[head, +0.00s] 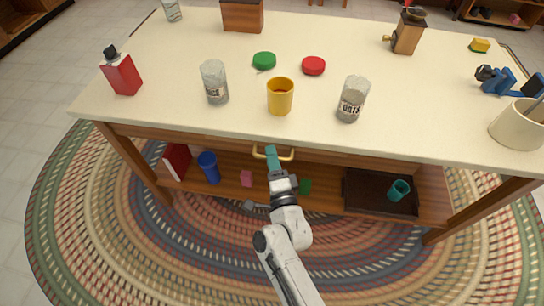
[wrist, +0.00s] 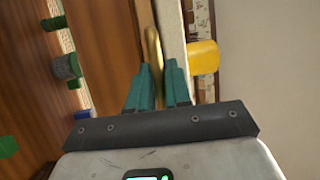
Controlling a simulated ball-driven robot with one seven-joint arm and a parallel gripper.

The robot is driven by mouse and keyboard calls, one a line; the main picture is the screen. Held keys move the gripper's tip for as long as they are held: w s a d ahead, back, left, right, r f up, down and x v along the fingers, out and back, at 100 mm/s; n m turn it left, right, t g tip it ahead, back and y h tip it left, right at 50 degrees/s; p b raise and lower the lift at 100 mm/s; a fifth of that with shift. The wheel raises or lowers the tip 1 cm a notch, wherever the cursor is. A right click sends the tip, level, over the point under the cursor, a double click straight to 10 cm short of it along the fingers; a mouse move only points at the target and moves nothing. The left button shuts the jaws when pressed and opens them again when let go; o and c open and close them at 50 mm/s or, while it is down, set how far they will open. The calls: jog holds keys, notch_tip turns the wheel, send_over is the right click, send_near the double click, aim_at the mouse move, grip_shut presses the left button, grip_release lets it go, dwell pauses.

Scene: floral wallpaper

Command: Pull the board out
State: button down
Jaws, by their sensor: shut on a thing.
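The board's brass handle (head: 288,154) sits under the front edge of the tabletop, at the middle of the table's front. In the wrist view the handle (wrist: 153,45) runs as a gold bar between my teal fingers, against a narrow wooden front. My gripper (head: 272,152) reaches the handle from the front, and its fingers also show in the wrist view (wrist: 158,85), shut on the bar. The board itself is mostly hidden under the tabletop, and I cannot tell how far out it sits.
On the tabletop (head: 180,60) above stand a yellow cup (head: 280,97), a glass jar (head: 214,84) and an oats jar (head: 352,99). The shelf below holds a blue cup (head: 208,167), a pink block (head: 246,178) and a dark tray (head: 360,200).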

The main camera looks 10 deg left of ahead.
jog(key=shift+s, duration=0.1)
jog(key=s+p, duration=0.7)
jog(key=s, duration=1.4)
jog(key=shift+a, duration=0.3)
jog(key=c, duration=1.1)
grip_release()
jog(key=shift+w, duration=0.1)
jog(key=shift+c, duration=0.2)
jog(key=b+v, duration=0.1)
jog(key=v, duration=0.9)
jog(key=shift+s+f, duration=0.15)
jog(key=shift+s, duration=0.25)
